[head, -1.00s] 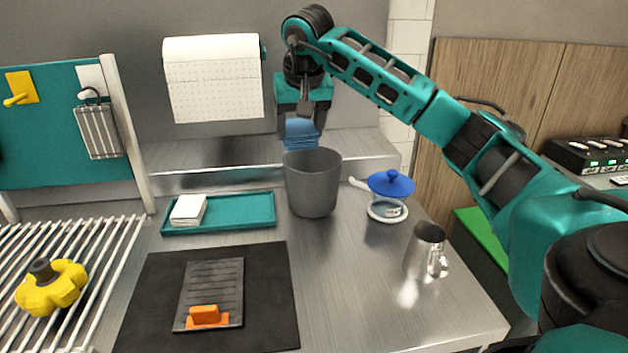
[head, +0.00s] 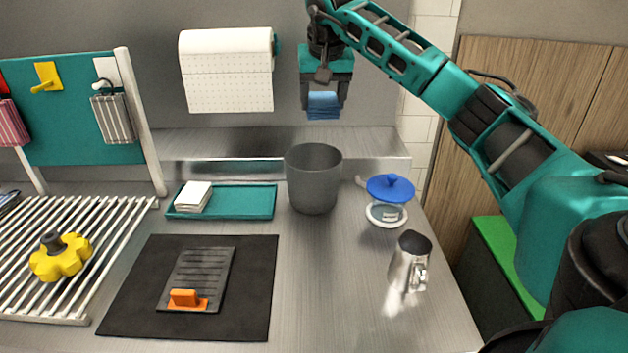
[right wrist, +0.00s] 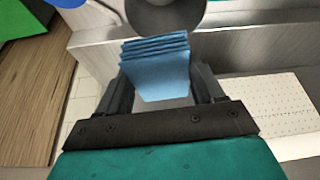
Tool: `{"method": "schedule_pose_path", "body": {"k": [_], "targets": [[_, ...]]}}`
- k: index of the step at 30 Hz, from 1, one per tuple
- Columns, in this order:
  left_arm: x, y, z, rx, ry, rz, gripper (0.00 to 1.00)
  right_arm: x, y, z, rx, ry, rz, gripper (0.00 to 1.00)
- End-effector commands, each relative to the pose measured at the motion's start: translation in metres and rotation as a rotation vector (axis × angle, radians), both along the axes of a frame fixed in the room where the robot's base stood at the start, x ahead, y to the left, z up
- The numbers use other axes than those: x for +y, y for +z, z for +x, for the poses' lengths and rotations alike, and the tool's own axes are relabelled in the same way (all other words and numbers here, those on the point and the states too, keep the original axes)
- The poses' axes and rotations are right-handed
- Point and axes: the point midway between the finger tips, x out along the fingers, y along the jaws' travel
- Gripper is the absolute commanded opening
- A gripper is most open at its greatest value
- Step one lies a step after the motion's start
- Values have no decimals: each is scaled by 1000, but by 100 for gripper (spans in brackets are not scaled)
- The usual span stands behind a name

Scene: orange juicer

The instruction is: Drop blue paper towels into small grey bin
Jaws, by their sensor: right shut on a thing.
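The blue paper towels (head: 323,106) are a folded stack held between the fingers of my right gripper (head: 324,110), which is shut on them. In the right wrist view the towels (right wrist: 160,70) show between both fingers of the right gripper (right wrist: 158,90). The small grey bin (head: 313,185) stands upright on the steel counter, and its inside looks empty where I can see it. In the head view the towels appear above the bin and slightly right of its middle. The bin's rim (right wrist: 165,18) shows past the towels in the wrist view. My left gripper is not in view.
A teal tray (head: 250,203) with white napkins (head: 193,197) lies left of the bin. A blue-lidded jar (head: 390,195) and a metal jug (head: 410,262) stand to its right. A white paper roll (head: 227,75) hangs on the wall. A black mat (head: 255,300) lies in front.

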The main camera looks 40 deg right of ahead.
Motion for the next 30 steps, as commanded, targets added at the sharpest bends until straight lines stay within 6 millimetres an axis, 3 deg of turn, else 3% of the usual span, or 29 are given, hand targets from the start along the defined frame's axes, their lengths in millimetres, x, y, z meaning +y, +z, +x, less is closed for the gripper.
{"method": "schedule_pose_path", "body": {"k": [15, 27, 28, 30], "targets": [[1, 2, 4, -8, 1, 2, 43, 0, -52, -1, 2, -1, 1, 43], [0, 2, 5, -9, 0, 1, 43, 0, -58, 0, -1, -1, 1, 43], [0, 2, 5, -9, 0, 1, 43, 0, -58, 0, 0, -1, 0, 69], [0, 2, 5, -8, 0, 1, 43, 0, -58, 0, 0, -1, 0, 76]]}}
